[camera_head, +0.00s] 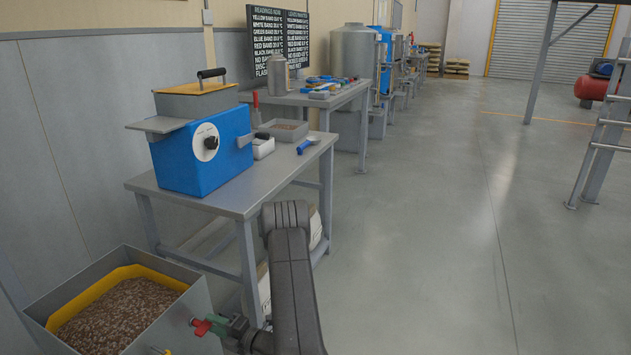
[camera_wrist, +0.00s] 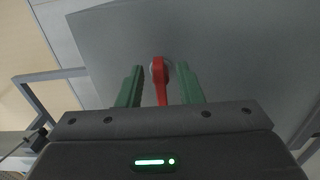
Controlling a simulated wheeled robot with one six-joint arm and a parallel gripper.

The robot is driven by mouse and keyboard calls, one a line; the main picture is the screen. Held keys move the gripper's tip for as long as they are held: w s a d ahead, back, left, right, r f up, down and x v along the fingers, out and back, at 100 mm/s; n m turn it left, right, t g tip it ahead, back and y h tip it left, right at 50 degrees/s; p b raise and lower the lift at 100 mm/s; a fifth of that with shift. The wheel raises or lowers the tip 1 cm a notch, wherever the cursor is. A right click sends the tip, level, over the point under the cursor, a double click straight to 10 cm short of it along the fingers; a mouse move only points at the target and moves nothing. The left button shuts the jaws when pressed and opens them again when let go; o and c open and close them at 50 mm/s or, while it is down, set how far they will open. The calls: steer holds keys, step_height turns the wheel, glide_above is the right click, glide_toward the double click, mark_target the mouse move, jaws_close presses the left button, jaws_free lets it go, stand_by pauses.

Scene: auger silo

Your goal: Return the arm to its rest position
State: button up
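My arm (camera_head: 291,275) reaches down and to the left at the bottom of the head view. My gripper (camera_wrist: 159,67) has two green fingers and is beside the side wall of a grey grain bin (camera_head: 172,325). A small red handle (camera_wrist: 160,78) stands out from that wall between the fingers, with a visible gap on each side. The gripper is open and holds nothing. In the head view the red handle (camera_head: 201,326) shows just left of the green fingers, which are partly overlapped there.
A steel bench (camera_head: 240,195) with a blue machine (camera_head: 203,150) stands close behind the bin and arm. A second bench (camera_head: 340,98) and a tank (camera_head: 353,55) stand farther along the wall. The floor (camera_head: 430,220) to the right is clear, up to a metal railing (camera_head: 597,150).

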steer(key=shift+x, duration=1.25)
steer(key=shift+d, duration=0.1)
